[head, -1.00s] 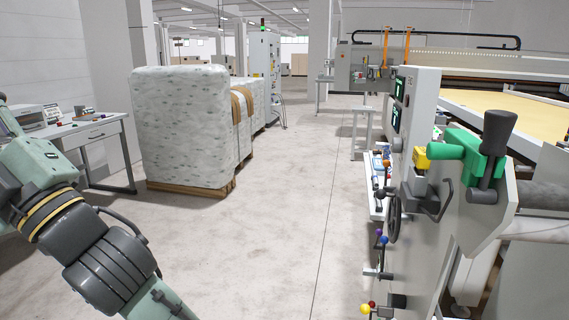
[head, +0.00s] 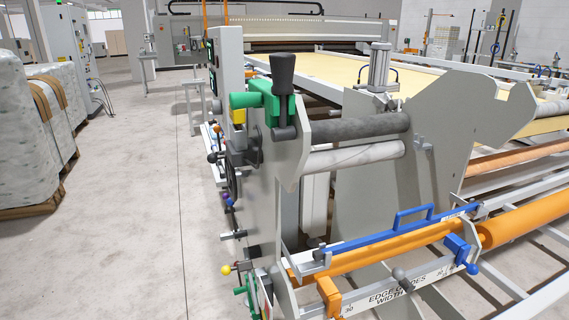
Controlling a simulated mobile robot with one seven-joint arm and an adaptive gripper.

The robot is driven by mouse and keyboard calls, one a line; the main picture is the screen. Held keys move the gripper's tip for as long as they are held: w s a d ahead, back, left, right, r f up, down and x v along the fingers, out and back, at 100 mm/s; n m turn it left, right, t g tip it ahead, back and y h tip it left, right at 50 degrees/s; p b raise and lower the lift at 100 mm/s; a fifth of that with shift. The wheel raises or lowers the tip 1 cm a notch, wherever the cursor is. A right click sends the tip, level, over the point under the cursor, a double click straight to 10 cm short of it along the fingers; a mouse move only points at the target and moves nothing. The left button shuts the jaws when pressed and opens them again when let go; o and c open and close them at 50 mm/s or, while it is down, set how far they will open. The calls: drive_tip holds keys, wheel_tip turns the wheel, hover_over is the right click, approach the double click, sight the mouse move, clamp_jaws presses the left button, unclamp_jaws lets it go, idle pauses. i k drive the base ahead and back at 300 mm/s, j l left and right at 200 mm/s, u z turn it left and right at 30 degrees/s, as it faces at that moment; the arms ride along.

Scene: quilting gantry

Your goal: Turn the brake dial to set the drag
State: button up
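I cannot make out which control is the brake dial. The grey side panel (head: 270,205) of the machine stands in the middle of the head view and is seen nearly edge-on. A dark upright lever (head: 282,72) and a green block (head: 262,97) sit on its top, with a yellow part (head: 238,116) beside them. Lower on its aisle side are a dark handwheel (head: 232,180), small blue and purple knobs (head: 228,199) and a yellow ball knob (head: 226,270). Faces turned to the aisle are mostly hidden. My gripper and arm are out of view.
A dark roller (head: 360,126) extends right from the panel. In front are a blue handle bar (head: 405,232), an orange roller (head: 370,256) and a bar lettered "EDGE GUIDES WIDTH" (head: 440,280). Wrapped stacks (head: 25,145) stand at left. The aisle floor (head: 140,220) between is clear.

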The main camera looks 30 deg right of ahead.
sight(216, 104)
drive_tip(key=i+j+z, duration=0.1)
drive_tip(key=j+z, duration=0.8)
